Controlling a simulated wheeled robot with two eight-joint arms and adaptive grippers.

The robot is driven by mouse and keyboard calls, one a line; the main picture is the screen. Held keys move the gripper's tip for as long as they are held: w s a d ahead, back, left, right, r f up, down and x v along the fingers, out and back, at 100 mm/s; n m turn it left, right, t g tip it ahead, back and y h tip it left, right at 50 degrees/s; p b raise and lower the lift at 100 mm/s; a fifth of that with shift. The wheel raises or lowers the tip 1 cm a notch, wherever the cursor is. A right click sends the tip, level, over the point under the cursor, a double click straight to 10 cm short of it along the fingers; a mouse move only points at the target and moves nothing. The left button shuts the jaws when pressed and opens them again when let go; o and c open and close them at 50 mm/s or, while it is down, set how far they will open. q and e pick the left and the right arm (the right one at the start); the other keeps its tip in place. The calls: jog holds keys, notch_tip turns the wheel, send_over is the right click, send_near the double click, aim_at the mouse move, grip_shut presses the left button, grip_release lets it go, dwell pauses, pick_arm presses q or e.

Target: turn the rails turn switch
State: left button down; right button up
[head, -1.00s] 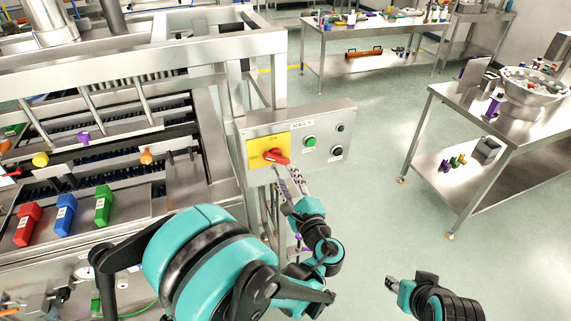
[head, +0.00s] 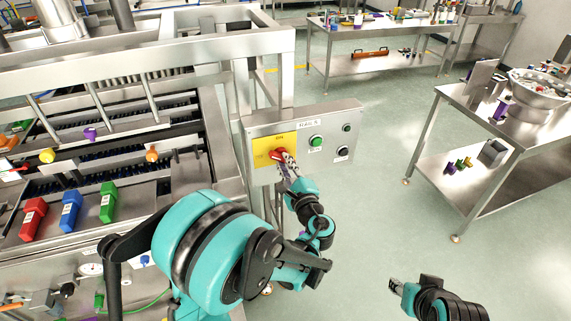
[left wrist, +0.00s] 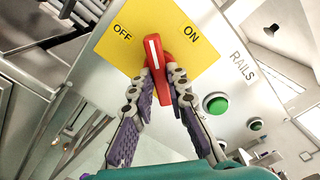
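The rails turn switch is a red knob (head: 278,153) on a yellow plate (head: 262,158), on the grey control box. In the left wrist view the red knob (left wrist: 155,52) carries a white line and stands between the words OFF and ON. My left gripper (head: 285,160) is at the knob; in the left wrist view its two fingers (left wrist: 161,76) press on both sides of the knob's near end. The fingers hide part of the knob. My right gripper (head: 396,286) hangs low over the floor, away from the box; its fingers are too small to judge.
A steel machine frame (head: 200,45) with colored blocks stands to the left. A steel table (head: 500,140) stands at the right, with open floor between.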

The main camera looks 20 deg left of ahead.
dwell(0.3)
pick_arm(q)
jog(key=m+b, duration=0.3)
jog(key=m, duration=0.7)
jog(key=shift+m+b, duration=0.3)
jog(key=shift+m, duration=0.1)
dwell(0.3)
jog(key=c, duration=1.5)
grip_release()
